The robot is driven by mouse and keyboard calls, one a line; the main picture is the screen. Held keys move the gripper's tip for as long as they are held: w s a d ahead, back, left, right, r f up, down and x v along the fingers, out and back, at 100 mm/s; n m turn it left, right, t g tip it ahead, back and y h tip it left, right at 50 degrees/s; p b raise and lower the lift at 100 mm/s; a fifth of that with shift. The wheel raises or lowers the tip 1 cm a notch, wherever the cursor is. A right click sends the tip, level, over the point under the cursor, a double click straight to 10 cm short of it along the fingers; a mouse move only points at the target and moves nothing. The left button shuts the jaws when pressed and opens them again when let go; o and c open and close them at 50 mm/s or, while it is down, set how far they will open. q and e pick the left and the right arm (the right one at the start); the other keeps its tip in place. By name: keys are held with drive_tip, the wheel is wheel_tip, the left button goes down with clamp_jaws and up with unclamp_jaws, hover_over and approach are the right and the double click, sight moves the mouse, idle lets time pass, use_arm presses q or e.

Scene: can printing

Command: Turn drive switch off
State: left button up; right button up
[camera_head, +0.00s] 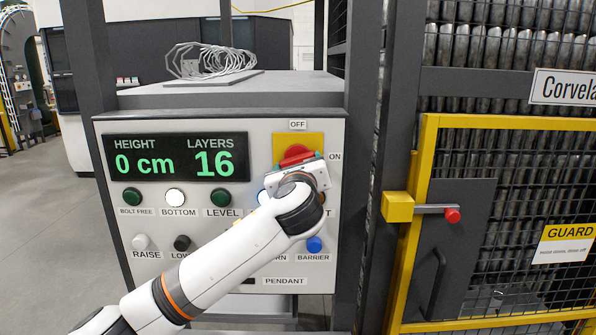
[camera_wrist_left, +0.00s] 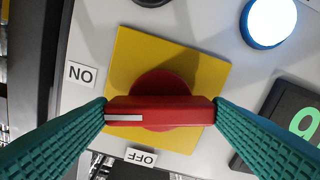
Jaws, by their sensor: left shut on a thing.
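The drive switch (camera_head: 297,152) is a red rotary knob on a yellow plate (camera_head: 315,141) at the upper right of the control panel. An OFF label (camera_head: 297,125) is above the plate and an ON label (camera_head: 335,156) is at its right. My left gripper (camera_head: 299,160) is at the knob and partly hides it. In the left wrist view, its green fingers are shut on the two ends of the knob's red handle (camera_wrist_left: 165,103). The handle's white mark (camera_wrist_left: 124,117) is at its left end, between the ON and OFF labels and closer to ON.
The panel (camera_head: 110,230) has a display (camera_head: 175,157) reading 0 cm and 16 layers, with several buttons below. My left forearm covers some of them. A yellow-framed guard door (camera_head: 427,160) with a red-tipped handle (camera_head: 452,215) stands to the right. A wire bundle (camera_head: 215,62) lies on top.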

use_arm(q)
drive_tip(key=shift+f+n+b, duration=0.1)
drive_tip(key=shift+n+b, duration=2.8)
drive_tip(key=shift+n, duration=4.2)
drive_tip(key=o, duration=1)
drive_tip(key=shift+s, duration=0.1)
drive_tip(key=shift+s, duration=0.1)
